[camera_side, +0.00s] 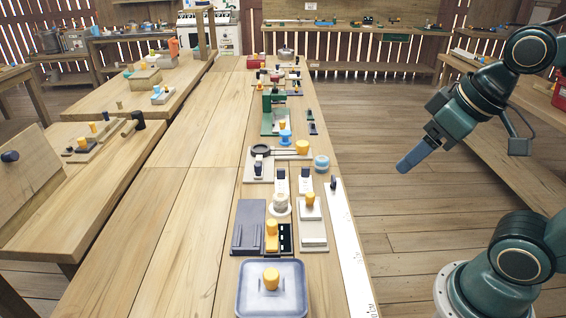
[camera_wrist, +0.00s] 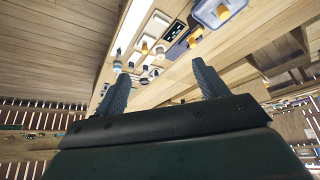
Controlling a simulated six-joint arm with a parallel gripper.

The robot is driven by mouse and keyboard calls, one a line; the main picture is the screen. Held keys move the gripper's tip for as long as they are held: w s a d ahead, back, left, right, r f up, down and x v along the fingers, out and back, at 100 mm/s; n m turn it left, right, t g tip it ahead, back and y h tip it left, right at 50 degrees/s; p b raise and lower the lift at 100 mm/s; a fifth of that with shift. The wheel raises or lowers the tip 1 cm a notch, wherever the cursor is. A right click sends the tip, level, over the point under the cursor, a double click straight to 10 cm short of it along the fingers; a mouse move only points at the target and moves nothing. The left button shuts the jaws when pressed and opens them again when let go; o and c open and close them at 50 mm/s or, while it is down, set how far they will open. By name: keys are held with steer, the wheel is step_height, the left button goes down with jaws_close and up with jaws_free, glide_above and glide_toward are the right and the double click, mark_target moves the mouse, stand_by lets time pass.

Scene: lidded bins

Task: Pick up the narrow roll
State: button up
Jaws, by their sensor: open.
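Several small round pieces on the long table could be the narrow roll, and I cannot tell which one it is. In the side view they are a blue spool (camera_side: 285,137), a short blue roll (camera_side: 321,163) near the table's right edge, and a whitish roll (camera_side: 280,205) nearer the camera. My gripper (camera_side: 404,166) is to the right of the table, in the air, pointing down and left. In the wrist view my gripper (camera_wrist: 160,72) has its two fingers wide apart with nothing held between them. The small pieces lie beyond the fingertips.
A pale blue lidded bin (camera_side: 246,296) with a yellow knob stands at the table's near end. A dark grey tray (camera_side: 247,222) and yellow-knobbed plates stand close to the rolls. A green stand (camera_side: 273,101) rises farther back. The table's left planks (camera_side: 170,220) are clear.

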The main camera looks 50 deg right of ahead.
steer(key=w+d+r+n, duration=0.15)
steer(key=w+d, duration=0.25)
steer(key=w, duration=0.8)
steer(key=n+g+y, duration=0.1)
steer(key=n+y, duration=0.1)
glide_above(323, 159)
steer(key=s+d, duration=0.2)
steer(key=s, duration=0.3)
step_height(323, 159, down, 24)
steer(key=shift+w+r, duration=0.15)
steer(key=shift+w, duration=0.1)
steer(key=shift+x, duration=4.3)
steer(key=shift+s+d, duration=0.1)
steer(key=shift+d, duration=0.05)
